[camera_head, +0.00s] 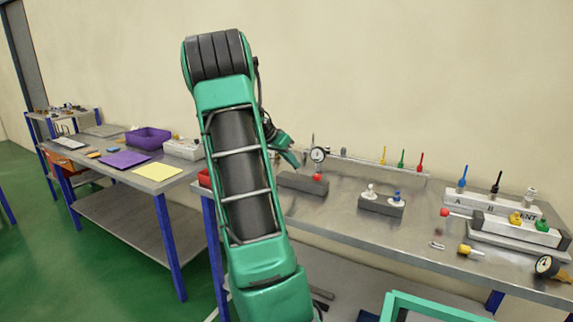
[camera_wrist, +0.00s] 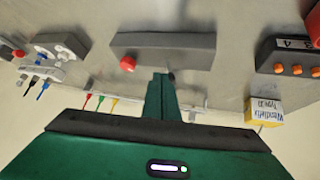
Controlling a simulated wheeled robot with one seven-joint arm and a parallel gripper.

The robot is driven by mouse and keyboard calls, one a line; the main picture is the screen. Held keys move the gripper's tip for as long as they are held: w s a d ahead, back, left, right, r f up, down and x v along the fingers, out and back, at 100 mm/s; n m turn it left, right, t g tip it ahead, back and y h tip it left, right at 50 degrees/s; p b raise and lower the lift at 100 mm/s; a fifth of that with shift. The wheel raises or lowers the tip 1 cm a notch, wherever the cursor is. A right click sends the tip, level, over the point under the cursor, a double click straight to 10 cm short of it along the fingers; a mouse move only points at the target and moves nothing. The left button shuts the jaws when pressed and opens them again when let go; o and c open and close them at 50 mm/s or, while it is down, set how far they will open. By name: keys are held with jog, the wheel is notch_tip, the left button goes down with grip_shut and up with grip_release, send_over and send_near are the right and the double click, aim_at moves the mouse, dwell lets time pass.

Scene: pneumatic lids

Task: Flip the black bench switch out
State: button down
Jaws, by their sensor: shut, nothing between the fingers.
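A dark grey bench block (camera_head: 302,183) lies on the metal bench, with a red ball knob (camera_head: 318,177) at its right. In the wrist view the block (camera_wrist: 190,45) spans the upper middle, its red knob (camera_wrist: 127,64) at the left. A small dark piece (camera_wrist: 171,76) shows at the block's edge; I cannot tell whether it is the black switch's lever. My gripper (camera_wrist: 160,76) is shut and empty, its green fingers close beside that piece; contact is unclear. In the head view my gripper (camera_head: 293,160) hangs above the block's left half. A black-handled lever (camera_head: 496,184) stands on the lettered white panel (camera_head: 508,208).
A grey block with white and blue fittings (camera_head: 382,204) stands right of the dark block. A gauge (camera_head: 318,155) and coloured levers (camera_head: 402,160) stand behind. In the wrist view, a yellow box (camera_wrist: 264,112) is at the right.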

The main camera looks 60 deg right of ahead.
jog(key=shift+s, duration=0.15)
jog(key=shift+s+f, duration=0.35)
jog(key=shift+s, duration=0.2)
jog(key=s+a+v, duration=0.1)
jog(key=s+v, duration=0.1)
jog(key=v, duration=1)
jog(key=shift+s, duration=0.35)
jog(key=shift+r, duration=0.15)
